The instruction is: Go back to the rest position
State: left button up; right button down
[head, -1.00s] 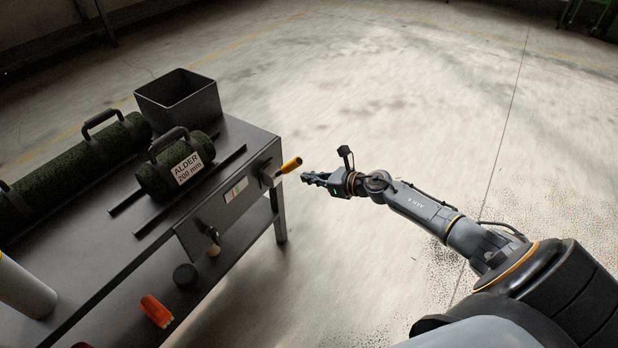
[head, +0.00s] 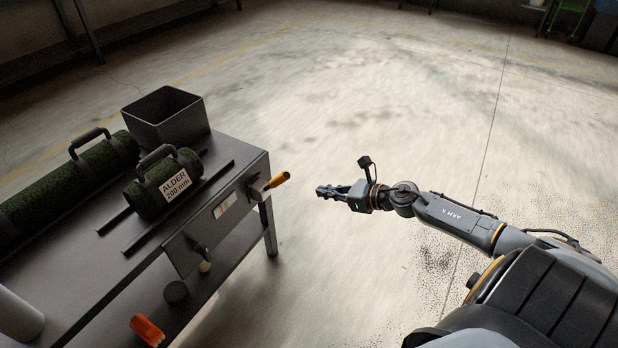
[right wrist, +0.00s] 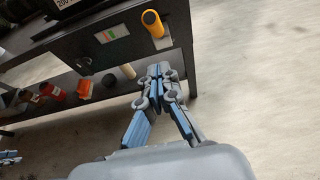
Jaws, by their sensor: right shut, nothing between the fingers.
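My right gripper (head: 322,191) is shut and empty, held over open floor to the right of the table. It also shows in the right wrist view (right wrist: 160,72), its two fingertips together, with the table's end behind them. Its arm comes in from the lower right of the head view. A gap lies between the fingertips and the orange-handled lever (head: 279,180) on the table's front panel. That orange handle shows in the right wrist view (right wrist: 152,22) above the fingertips. My left gripper is not in the head view.
The dark table (head: 100,290) bears a green turf roll labelled ALDER 200 mm (head: 165,184), a longer turf roll (head: 60,190) and an open black bin (head: 165,118). An orange object (head: 146,330) sits on the lower shelf. The floor (head: 400,110) right of the table is clear.

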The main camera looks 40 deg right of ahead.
jog(key=shift+s, duration=0.1)
